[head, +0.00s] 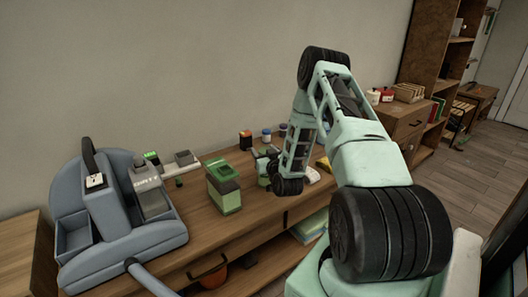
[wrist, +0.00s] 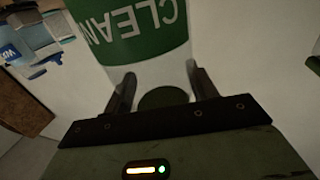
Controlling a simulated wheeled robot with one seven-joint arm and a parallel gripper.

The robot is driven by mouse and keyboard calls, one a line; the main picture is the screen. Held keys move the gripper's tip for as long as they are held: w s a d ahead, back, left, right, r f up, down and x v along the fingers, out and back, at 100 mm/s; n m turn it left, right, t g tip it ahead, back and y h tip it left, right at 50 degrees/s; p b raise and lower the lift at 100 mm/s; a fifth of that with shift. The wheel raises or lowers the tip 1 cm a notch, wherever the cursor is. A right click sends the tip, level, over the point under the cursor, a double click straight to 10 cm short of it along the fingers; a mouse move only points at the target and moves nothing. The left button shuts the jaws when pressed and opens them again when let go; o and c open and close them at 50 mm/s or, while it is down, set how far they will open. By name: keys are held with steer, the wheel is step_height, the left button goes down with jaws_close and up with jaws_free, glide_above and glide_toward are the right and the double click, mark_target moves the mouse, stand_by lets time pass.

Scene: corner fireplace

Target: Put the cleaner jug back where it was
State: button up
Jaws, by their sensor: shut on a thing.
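The cleaner jug (wrist: 145,32) fills the upper middle of the wrist view, white with a green label reading CLEAN upside down. My gripper (wrist: 161,88) is shut on it, with one dark finger on each side of its white part. The jug's far end is cut off by the frame edge. In the head view my forearm reaches down over the wooden sideboard (head: 215,232). My gripper there is small and mostly hidden by my wrist, and I cannot make out the jug.
A green box (head: 223,187) stands on the sideboard left of my wrist. A grey-blue holder (head: 120,240) with devices fills its left end. Small jars (head: 266,135) stand at the back. A blue-labelled container (wrist: 28,38) shows in the wrist view. A shelf unit (head: 430,60) stands at right.

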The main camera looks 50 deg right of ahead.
steer(key=o, duration=1.7)
steer(key=shift+f, duration=0.1)
steer(key=shift+c, duration=0.2)
steer(key=shift+r, duration=0.2)
steer(key=b+v, duration=0.3)
steer(key=v, duration=0.9)
